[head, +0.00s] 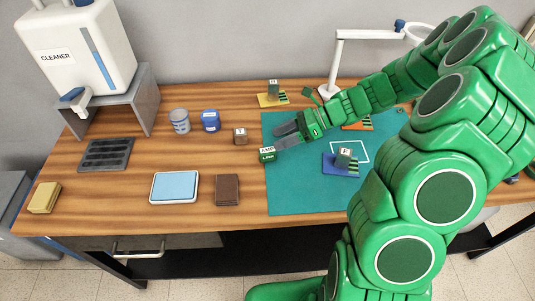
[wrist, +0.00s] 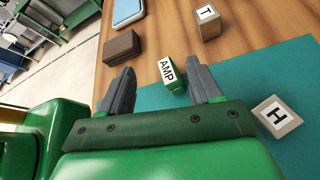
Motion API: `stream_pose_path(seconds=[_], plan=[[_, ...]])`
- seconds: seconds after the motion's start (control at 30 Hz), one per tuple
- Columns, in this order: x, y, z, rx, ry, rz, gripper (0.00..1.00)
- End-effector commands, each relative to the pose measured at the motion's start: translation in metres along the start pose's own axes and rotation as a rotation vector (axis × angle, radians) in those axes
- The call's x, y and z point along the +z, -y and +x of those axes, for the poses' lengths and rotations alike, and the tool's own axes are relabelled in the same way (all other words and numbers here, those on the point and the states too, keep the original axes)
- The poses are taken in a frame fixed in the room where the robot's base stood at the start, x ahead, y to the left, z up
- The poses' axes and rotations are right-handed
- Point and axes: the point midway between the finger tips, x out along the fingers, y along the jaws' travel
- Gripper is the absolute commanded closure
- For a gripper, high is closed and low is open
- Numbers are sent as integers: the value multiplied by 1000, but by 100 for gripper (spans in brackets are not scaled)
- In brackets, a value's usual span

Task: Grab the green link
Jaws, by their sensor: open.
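The green link is a small green block with a white top marked "AMP" (head: 267,155). It stands at the left edge of the teal mat (head: 300,195), and it also shows in the wrist view (wrist: 172,76). My gripper (head: 276,138) is open and empty, its two grey fingers pointing left just behind the block in the head view. In the wrist view the block appears between the fingertips (wrist: 160,72), closer to the right finger. The gap in height between the fingers and the block is unclear.
A brown "T" block (head: 240,136) stands left of the mat. A brown pad (head: 227,190) and a blue-topped tray (head: 174,187) lie in front of it. A block on a blue base (head: 342,166) sits on the mat.

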Motion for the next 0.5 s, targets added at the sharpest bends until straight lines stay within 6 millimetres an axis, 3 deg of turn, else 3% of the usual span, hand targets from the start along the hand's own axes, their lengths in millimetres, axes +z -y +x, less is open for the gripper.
stream_pose_path(seconds=[0.23,0.5], plan=[[-25,8,13,-1,0,2,36],[-30,9,23,0,0,0,36]])
